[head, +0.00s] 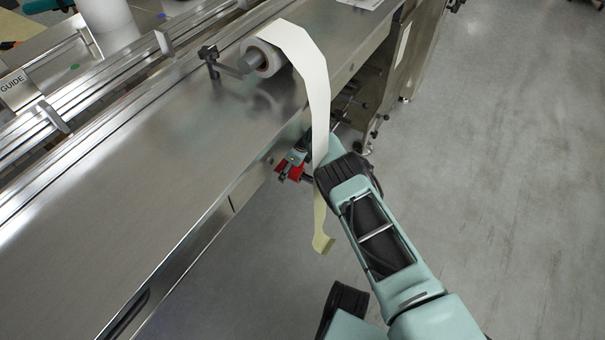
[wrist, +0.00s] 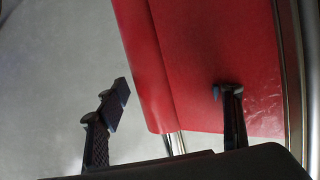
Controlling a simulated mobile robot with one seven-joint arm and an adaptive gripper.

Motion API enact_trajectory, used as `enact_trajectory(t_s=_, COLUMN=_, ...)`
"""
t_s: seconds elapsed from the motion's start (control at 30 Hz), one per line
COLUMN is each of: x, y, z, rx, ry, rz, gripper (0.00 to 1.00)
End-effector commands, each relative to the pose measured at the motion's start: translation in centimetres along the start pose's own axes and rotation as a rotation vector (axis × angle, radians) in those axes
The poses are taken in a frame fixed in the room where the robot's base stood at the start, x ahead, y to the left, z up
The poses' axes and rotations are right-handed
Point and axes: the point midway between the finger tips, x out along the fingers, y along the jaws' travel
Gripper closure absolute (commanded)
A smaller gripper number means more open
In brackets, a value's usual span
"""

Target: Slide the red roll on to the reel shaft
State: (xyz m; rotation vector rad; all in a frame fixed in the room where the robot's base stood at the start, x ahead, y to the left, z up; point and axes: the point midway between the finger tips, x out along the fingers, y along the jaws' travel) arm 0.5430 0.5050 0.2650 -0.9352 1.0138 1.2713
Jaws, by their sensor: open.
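The red roll (wrist: 205,60) fills the upper middle and right of the wrist view, smooth and shiny, with a long straight left edge. In the head view only a small red patch (head: 293,171) shows below the machine's side edge, beside my gripper (head: 287,175). In the wrist view my gripper (wrist: 171,95) is open. Its right finger overlaps the red surface; its left finger is over grey floor, left of the roll's edge. I cannot tell whether either finger touches. A short metal rod (wrist: 175,143) shows below the roll; I cannot tell whether it is the reel shaft.
The steel machine top (head: 170,150) lies left of my arm. A white roll (head: 264,57) sits on it, with a pale strip (head: 318,90) hanging down close to my arm. Grey floor (head: 500,150) is clear at right.

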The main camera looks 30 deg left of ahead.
Motion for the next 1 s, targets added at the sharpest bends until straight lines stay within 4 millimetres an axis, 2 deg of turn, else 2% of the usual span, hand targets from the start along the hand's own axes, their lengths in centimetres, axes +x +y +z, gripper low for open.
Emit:
enact_trajectory(t_s=0.2, x=-1.2, y=0.0, z=0.2, rx=0.0, ry=-0.002, rz=0.0, gripper=0.39)
enact_trajectory(t_s=0.5, x=-1.9, y=0.1, z=-2.2, rx=0.002, ry=-0.002, rz=0.0, gripper=0.39)
enact_trajectory(t_s=1.0, x=-3.9, y=0.0, z=-8.8, rx=0.004, ry=-0.001, rz=0.0, gripper=0.39)
